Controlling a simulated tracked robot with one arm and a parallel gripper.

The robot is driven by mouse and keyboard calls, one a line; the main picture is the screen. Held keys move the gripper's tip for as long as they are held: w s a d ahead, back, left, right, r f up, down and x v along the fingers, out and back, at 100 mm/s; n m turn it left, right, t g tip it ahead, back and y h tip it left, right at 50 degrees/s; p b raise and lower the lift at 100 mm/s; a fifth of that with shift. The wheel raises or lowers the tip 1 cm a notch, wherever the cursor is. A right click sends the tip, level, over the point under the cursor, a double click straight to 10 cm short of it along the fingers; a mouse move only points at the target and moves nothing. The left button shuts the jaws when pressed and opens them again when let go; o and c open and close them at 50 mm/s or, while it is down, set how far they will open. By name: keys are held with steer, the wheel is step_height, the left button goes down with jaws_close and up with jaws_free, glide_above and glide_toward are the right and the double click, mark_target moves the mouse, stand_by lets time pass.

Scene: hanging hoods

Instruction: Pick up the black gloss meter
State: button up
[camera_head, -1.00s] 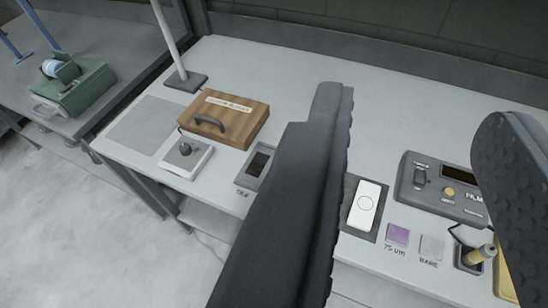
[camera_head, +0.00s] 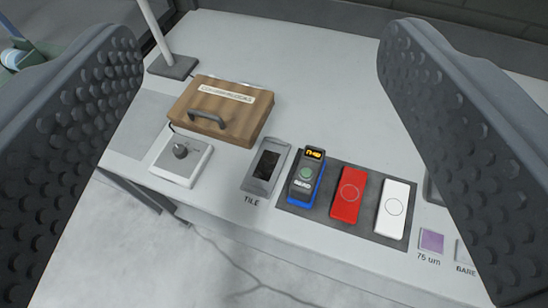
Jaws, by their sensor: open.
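A black-topped meter (camera_head: 306,174) with a blue base, an orange lit display and a green round button stands on a dark grey mat (camera_head: 288,206) near the table's front edge. It fits the black gloss meter, though its sides are blue. A red device (camera_head: 350,195) and a white device (camera_head: 394,208) lie to its right on the same mat. My gripper (camera_head: 260,45) is open and empty. Its two dark, studded fingers frame the view at left and right, and the meter shows between them, apart from both.
A grey tile holder (camera_head: 265,168) marked TILE is close to the meter's left. Further left are a wooden case (camera_head: 222,108) and a white box with a knob (camera_head: 181,160). A post base (camera_head: 173,67) stands behind. A purple sample (camera_head: 431,240) lies at right. The table behind the mat is clear.

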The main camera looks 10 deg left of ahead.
steer(key=w+a+f, duration=0.4)
steer(key=w+f, duration=0.4)
steer(key=f, duration=0.1)
steer(key=m+g+h+p, duration=0.2)
steer(key=m+g+h, duration=0.15)
steer(key=h, duration=0.25)
glide_toward(305, 176)
steer(key=shift+m+t, duration=0.25)
steer(key=shift+t, duration=0.1)
steer(key=x, duration=0.2)
steer(key=b+x, duration=0.1)
steer(key=x, duration=0.4)
steer(key=shift+w+f+b, duration=0.1)
steer(key=shift+f+b, duration=0.2)
steer(key=shift+f, duration=0.05)
steer(key=shift+b+x, duration=0.7)
steer(key=shift+x, duration=1.9)
steer(key=shift+d, duration=0.1)
jaws_close()
steer(key=shift+r+p, duration=0.85)
steer(key=shift+r, duration=1.05)
steer(key=s+r+p, duration=0.1)
steer(key=s, duration=1.5)
steer(key=shift+a+r, duration=0.2)
steer(key=shift+a, duration=0.25)
